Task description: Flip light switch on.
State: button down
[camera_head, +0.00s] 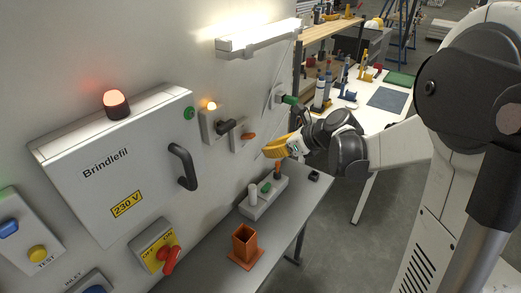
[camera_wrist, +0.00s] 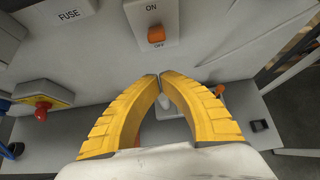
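The light switch is a pale plate (camera_wrist: 152,20) with an orange lever (camera_wrist: 156,34), marked ON at the top and OFF at the bottom. In the wrist view the lever sits low, close to the OFF mark. In the head view the orange lever (camera_head: 249,136) is on the wall, right of the fuse box. My gripper (camera_wrist: 160,76) has yellow ribbed fingers whose tips meet with nothing between them. In the head view my gripper (camera_head: 266,152) is in front of the wall, below and right of the switch, apparently apart from it.
A lit tube lamp (camera_head: 255,40) is above. A dark-handled FUSE unit (camera_head: 216,128) is left of the switch. Below are a grey block with pegs (camera_head: 262,200) and an orange square holder (camera_head: 244,246) on the bench. A cabinet (camera_head: 120,165) with a handle stands left.

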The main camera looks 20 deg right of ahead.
jog(key=v, duration=0.2)
jog(key=p+v, duration=0.1)
jog(key=v, duration=0.2)
jog(key=shift+r, duration=0.5)
jog(key=s+a+f+n+h+b, duration=0.2)
jog(key=s+n, duration=0.5)
jog(key=n, duration=0.2)
jog(key=s+a+f+n+g+h+b, duration=0.1)
jog(key=s+a+f+n+h+b, duration=0.1)
jog(key=s+n, duration=0.5)
jog(key=s+a+f+n+h+b, duration=0.1)
jog(key=s+a+n+h+b, duration=0.1)
jog(key=s+n, duration=0.5)
jog(key=n, duration=0.5)
jog(key=shift+s+a+f+n, duration=0.3)
jog(key=shift+a+f+n, duration=0.1)
